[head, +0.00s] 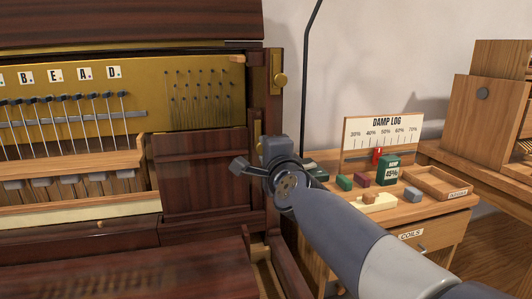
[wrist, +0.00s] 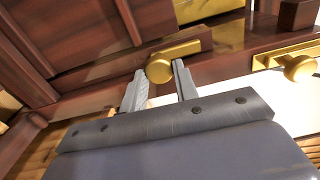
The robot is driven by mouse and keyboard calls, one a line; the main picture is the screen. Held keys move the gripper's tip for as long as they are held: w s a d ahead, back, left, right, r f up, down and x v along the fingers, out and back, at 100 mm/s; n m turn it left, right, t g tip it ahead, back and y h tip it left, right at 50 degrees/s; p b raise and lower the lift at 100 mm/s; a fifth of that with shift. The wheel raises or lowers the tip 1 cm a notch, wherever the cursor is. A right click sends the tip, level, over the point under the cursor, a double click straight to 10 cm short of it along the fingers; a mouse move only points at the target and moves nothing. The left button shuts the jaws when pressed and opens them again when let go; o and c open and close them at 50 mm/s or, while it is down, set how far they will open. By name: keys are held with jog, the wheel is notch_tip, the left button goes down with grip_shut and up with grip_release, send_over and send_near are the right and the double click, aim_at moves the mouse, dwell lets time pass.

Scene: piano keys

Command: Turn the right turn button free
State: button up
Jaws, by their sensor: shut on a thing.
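The right turn button (wrist: 188,50) is a brass bar with a round knob, in the wrist view at the upper middle. My gripper (wrist: 160,77) has one finger on each side of the knob and is shut on it. There my wrist hides the knob and the fingertips.
A second brass knob on a plate (head: 280,80) is higher on the right post; it also shows in the wrist view (wrist: 300,68). A thin black stand (head: 305,80) rises close behind my wrist. A side cabinet (head: 420,215) with small blocks stands right.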

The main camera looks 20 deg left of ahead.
dwell(0.3)
jog(key=o, duration=1)
jog(key=shift+c, duration=0.2)
jog(key=p+v, duration=0.1)
jog(key=v, duration=0.9)
jog(key=shift+s+d, duration=0.2)
jog(key=shift+s, duration=0.15)
jog(key=shift+w, duration=0.1)
